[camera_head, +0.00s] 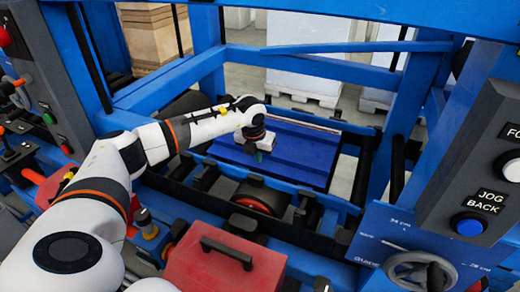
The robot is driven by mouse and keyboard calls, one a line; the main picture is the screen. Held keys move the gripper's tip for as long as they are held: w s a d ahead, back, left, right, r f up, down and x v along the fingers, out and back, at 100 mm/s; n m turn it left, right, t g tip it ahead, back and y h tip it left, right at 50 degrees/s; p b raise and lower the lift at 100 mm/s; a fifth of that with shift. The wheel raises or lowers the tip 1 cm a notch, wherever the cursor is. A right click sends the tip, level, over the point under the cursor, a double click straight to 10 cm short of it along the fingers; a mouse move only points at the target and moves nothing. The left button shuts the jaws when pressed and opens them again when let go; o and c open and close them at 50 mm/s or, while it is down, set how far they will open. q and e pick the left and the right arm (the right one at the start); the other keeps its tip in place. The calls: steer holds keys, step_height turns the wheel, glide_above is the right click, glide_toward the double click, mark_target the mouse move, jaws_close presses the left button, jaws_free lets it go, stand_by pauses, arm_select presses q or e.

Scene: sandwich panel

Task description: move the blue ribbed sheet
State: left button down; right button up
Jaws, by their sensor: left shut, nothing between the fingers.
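The blue ribbed sheet (300,155) lies nearly flat inside the blue machine frame, beyond the rollers. My left arm reaches in from the left, and my left gripper (257,155) points down over the left part of the sheet. The gripper is shut and empty. It hides a small patch of the sheet, and I cannot tell whether its tips touch the surface. My right gripper is not in view.
Blue beams (322,66) surround the sheet. A red toolbox-like cover (222,268) with a black handle stands in front. A control panel with a JOG BACK button (468,225) and a handwheel (421,270) are at the right. White stacks stand behind.

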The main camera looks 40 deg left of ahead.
arm_select(q)
steer(key=shift+w+a, duration=0.2)
steer(key=shift+w, duration=0.5)
steer(key=w, duration=0.1)
steer(key=w+b, duration=0.2)
steer(key=shift+w+a+f, duration=0.1)
steer(key=shift+w+a, duration=0.05)
steer(key=shift+a, duration=0.15)
steer(key=shift+w+a, duration=0.1)
steer(key=shift+w, duration=0.2)
steer(key=shift+s, duration=0.1)
steer(key=shift+a, duration=0.1)
